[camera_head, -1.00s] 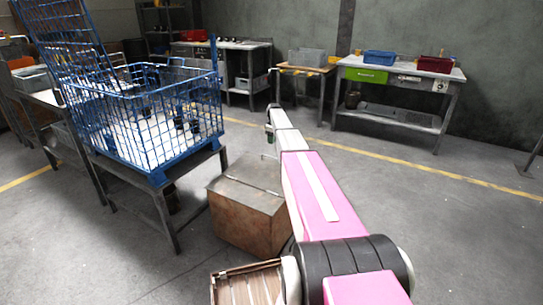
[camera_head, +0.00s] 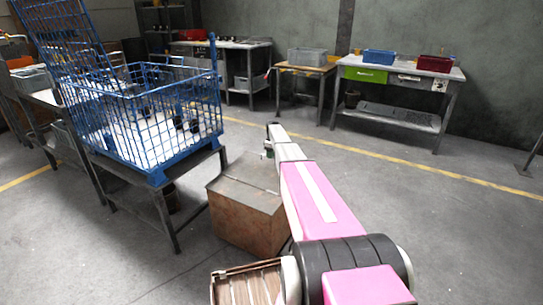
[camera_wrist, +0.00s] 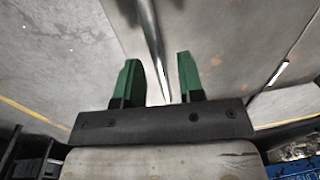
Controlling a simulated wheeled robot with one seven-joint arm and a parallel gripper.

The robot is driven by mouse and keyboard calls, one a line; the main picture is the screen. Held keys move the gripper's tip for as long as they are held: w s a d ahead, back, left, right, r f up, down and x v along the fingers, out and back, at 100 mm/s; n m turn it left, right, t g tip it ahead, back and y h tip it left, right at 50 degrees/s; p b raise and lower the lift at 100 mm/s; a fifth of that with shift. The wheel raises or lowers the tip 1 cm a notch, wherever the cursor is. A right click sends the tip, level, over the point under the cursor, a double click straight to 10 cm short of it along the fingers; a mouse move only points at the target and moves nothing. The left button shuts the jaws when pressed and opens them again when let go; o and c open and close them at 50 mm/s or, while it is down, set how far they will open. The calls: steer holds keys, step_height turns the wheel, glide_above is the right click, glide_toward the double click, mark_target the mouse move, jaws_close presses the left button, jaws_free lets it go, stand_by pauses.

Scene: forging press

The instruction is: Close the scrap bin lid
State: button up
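The scrap bin appears to be the rusty brown metal box (camera_head: 245,218) on the floor, left of my arm in the head view. Its grey-brown lid (camera_head: 248,172) lies flat or nearly flat across the top; I cannot tell whether it is fully seated. My gripper (camera_head: 268,153) is small and partly hidden at the arm's far end, above the bin's back right side. In the wrist view, my gripper's green fingers (camera_wrist: 158,82) are apart, with nothing clearly held. A grey metal edge or bar (camera_wrist: 152,45) shows beyond and between them; contact is unclear.
A blue wire cage (camera_head: 150,115) stands on a metal table left of the bin. A slatted open box (camera_head: 248,283) is in the near foreground. Workbenches with a grey crate (camera_head: 307,55) and blue bin (camera_head: 379,57) stand behind. The floor at right is clear.

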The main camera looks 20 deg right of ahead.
jaws_close()
steer(key=shift+w+d+f, duration=0.15)
steer(key=shift+f, duration=0.55)
steer(key=shift+w+d+f, duration=0.1)
steer(key=shift+d+f, duration=0.05)
steer(key=shift+f, duration=0.5)
steer(key=shift+o, duration=1)
jaws_free()
step_height(320, 180, up, 11)
steer(key=shift+w+d+f, duration=0.15)
steer(key=shift+w+d, duration=0.25)
